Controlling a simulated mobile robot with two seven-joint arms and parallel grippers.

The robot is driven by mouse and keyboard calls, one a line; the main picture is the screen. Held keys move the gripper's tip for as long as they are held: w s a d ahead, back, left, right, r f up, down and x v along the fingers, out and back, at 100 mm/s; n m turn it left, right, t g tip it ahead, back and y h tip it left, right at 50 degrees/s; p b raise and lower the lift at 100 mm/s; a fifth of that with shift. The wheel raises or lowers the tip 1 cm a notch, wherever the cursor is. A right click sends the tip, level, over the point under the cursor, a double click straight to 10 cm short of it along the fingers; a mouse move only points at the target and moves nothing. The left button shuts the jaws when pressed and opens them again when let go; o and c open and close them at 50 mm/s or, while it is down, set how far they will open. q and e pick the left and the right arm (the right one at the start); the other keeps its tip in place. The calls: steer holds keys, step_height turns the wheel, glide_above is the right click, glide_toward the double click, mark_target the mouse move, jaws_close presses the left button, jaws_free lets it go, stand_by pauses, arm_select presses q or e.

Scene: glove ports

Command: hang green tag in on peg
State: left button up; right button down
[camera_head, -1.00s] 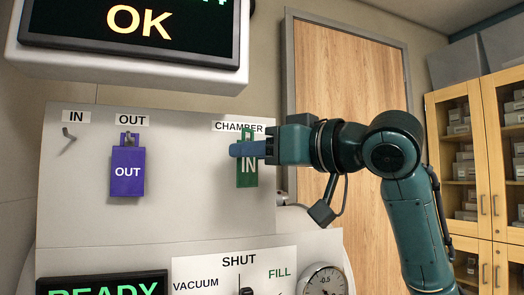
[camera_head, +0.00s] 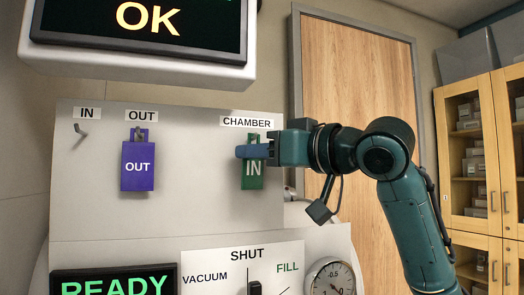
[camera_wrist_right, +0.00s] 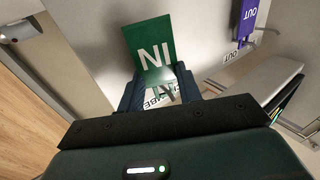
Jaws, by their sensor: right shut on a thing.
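The green tag (camera_head: 253,176), marked IN, is at the panel just below the CHAMBER label. My right gripper (camera_head: 252,151) reaches in from the right and is shut on its upper part. In the right wrist view the tag (camera_wrist_right: 152,45) shows upside down between the fingers (camera_wrist_right: 160,85). Whether a peg is behind the tag is hidden. The peg (camera_head: 81,133) under the IN label (camera_head: 87,113) at the upper left of the panel is bare. My left gripper is not in view.
A purple OUT tag (camera_head: 138,166) hangs on the peg under the OUT label, between the IN peg and the green tag. A screen reading OK (camera_head: 145,30) overhangs the panel. A valve plate (camera_head: 215,262) and gauge (camera_head: 330,279) sit below.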

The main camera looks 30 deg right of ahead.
steer(key=shift+w+f, duration=0.15)
steer(key=shift+f, duration=0.1)
steer(key=c, duration=0.9)
jaws_free()
steer(key=shift+a+r, duration=0.1)
steer(key=shift+a, duration=0.05)
steer(key=b+v, duration=0.1)
steer(key=v, duration=0.3)
steer(key=b+v, duration=0.1)
steer(key=v, duration=0.8)
steer(key=shift+s+a+r+b, duration=0.15)
steer(key=shift+s+a+b, duration=0.1)
steer(key=shift+s+b, duration=0.15)
